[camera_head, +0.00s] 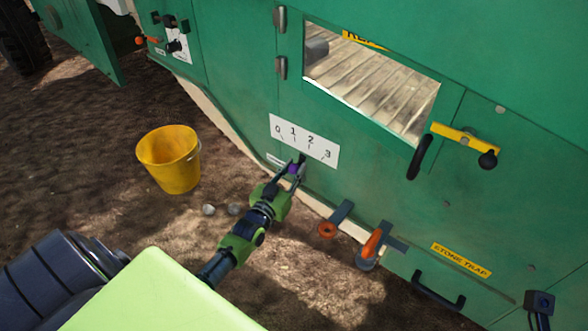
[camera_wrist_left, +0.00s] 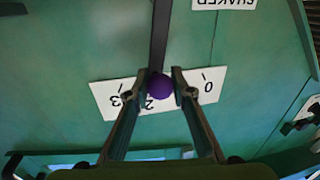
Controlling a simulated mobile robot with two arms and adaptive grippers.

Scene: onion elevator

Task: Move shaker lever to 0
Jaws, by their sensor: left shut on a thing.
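The shaker lever is a dark bar (camera_wrist_left: 159,38) with a round purple knob (camera_wrist_left: 160,87). My left gripper (camera_head: 294,169) is shut on the purple knob, with one finger on each side of it in the left wrist view. A white scale plate (camera_head: 318,153) marked 0, 1, 2, 3 is on the green machine wall behind. In the left wrist view the plate is upside down, and the knob covers the part between 2 and 0, around 1. My right gripper is not in view.
A yellow bucket (camera_head: 168,160) stands on the dirt left of my left arm. Orange-handled levers (camera_head: 371,244) stick out low on the machine, right of the arm. A black handle (camera_head: 438,293) is by the stone trap label. Open ground lies between bucket and machine.

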